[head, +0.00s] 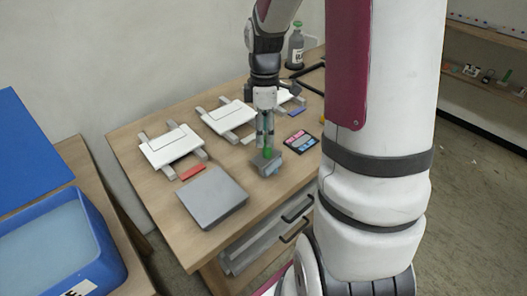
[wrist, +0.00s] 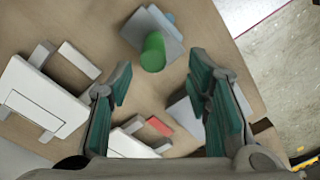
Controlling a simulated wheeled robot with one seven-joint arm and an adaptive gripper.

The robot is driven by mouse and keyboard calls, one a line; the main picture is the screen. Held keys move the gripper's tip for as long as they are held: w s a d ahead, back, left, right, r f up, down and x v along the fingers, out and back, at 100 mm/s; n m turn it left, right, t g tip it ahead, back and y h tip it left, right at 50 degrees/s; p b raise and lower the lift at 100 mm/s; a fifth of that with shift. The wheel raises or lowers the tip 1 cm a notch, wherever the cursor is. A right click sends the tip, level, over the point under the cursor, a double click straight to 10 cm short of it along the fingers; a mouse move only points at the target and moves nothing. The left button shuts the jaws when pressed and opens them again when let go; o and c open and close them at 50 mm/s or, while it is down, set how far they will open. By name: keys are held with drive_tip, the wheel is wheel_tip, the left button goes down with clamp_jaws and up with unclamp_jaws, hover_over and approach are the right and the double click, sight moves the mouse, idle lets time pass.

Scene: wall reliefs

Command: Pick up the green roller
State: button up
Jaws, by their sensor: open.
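The green roller (head: 267,153) stands on a small grey block (head: 263,169) on the wooden table. In the wrist view the roller (wrist: 153,54) shows as a green cylinder on the grey block (wrist: 146,29), beyond the fingertips and roughly between their lines. My gripper (head: 265,136) points down, just above the roller in the head view. In the wrist view its two teal-padded fingers (wrist: 160,75) are spread wide with nothing between them. The head view does not show clearly how much height separates the fingertips from the roller.
White plates on grey bars (head: 171,145) line the table's back. A red block (head: 193,173), a grey square slab (head: 212,197) and a dark tray with pink and blue pieces (head: 299,141) lie nearby. A bottle (head: 295,50) stands at the far end. A blue bin (head: 107,262) is at left.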

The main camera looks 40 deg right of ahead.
sight(266, 148)
drive_tip(key=shift+d+f, duration=0.2)
drive_tip(key=shift+f, duration=1.55)
drive_tip(key=shift+d+f, duration=0.15)
drive_tip(key=shift+f, duration=1.6)
clamp_jaws()
